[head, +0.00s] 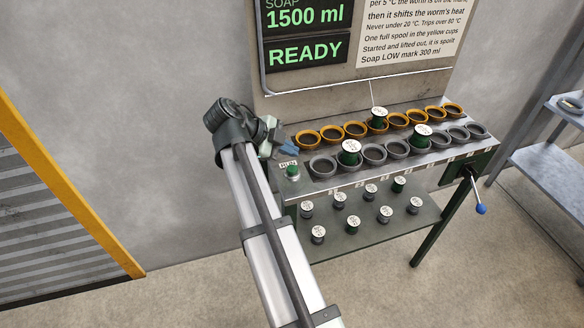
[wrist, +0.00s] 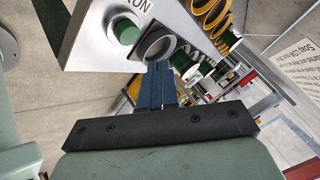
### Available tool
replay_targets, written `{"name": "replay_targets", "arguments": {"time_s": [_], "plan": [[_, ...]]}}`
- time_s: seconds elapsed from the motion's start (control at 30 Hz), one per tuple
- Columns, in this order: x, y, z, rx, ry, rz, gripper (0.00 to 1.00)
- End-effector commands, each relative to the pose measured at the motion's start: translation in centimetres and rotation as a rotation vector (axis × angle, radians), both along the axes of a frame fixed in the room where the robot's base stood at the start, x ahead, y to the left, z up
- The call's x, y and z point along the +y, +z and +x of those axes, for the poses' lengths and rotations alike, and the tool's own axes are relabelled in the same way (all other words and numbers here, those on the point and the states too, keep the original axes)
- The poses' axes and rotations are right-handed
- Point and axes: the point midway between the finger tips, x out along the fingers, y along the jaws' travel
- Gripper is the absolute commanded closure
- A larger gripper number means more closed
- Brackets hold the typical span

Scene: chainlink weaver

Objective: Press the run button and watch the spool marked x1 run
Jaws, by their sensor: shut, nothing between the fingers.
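The green run button (head: 292,171) sits at the left end of the metal bench, beside its RUN label. It also shows in the wrist view (wrist: 126,33), standing out from its collar. My gripper (head: 288,151) is shut and empty, its blue fingers just above and behind the button in the picture. In the wrist view the fingertips (wrist: 158,68) are beside the button, over the nearest grey cup, and look apart from it. A green spool (head: 378,122) stands in a yellow cup with a thread rising from it. Spool marks are too small to read surely.
Green spools stand in grey cups (head: 350,158) (head: 423,138). Several more spools are on the lower shelf (head: 365,239). The display (head: 305,50) reads SOAP 1500 ml, READY. A blue-knobbed crank (head: 480,208) is at the right end. A grey shelf stands farther right.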

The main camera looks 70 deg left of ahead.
Motion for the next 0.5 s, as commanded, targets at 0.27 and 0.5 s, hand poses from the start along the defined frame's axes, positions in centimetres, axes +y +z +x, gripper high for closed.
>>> {"name": "replay_targets", "arguments": {"time_s": [0.27, 0.5], "plan": [[0.0, -2.3, 0.0, 0.0, 0.0, 0.0, 1.0], [0.0, -2.9, 0.0, 0.0, 0.0, 0.0, 1.0]]}}
